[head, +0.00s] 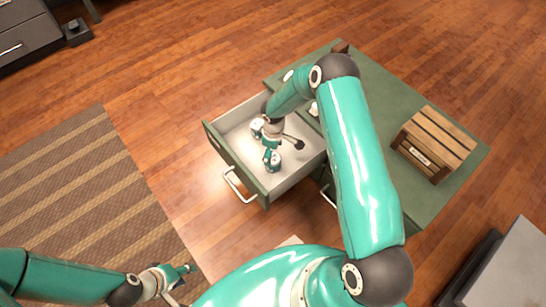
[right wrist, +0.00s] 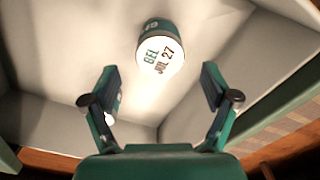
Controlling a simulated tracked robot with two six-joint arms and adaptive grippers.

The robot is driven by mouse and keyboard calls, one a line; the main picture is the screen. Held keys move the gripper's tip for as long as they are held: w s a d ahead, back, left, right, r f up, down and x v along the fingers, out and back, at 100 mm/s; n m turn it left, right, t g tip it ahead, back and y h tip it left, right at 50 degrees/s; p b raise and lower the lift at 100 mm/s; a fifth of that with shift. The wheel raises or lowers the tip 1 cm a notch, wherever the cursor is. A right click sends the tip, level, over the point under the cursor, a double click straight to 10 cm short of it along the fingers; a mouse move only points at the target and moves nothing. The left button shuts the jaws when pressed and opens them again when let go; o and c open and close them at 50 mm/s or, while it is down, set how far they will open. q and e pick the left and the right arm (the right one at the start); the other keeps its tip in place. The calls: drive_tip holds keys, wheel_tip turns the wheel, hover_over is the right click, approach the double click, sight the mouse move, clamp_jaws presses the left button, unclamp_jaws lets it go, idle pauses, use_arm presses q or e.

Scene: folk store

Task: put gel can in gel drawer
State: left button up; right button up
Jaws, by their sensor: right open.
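A can (right wrist: 160,50) with a white top and green side stands ahead of my right gripper (right wrist: 158,78) in the right wrist view. Its printed top seems to read "BEL" or "GEL", "JUL 27". A second can (right wrist: 112,104) is mostly hidden behind the left finger. In the head view, two cans, one at the back (head: 257,127) and one nearer the front (head: 273,162), stand inside the open drawer (head: 230,118). My right gripper (head: 269,150) is open and low in this drawer, with nothing between its fingers. My left gripper (head: 182,275) is far from the drawer, its jaws unclear.
The drawer belongs to a green cabinet (head: 455,180) with a wooden crate (head: 432,145) on top. A drawer handle (head: 238,188) juts out in front. A striped rug (head: 85,190) lies on the floor to the left. Open wooden floor lies between them.

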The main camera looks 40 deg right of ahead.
sight(273, 158)
drive_tip(key=shift+r+p, duration=0.3)
drive_tip(key=shift+r, duration=1.65)
drive_tip(key=shift+s, duration=0.1)
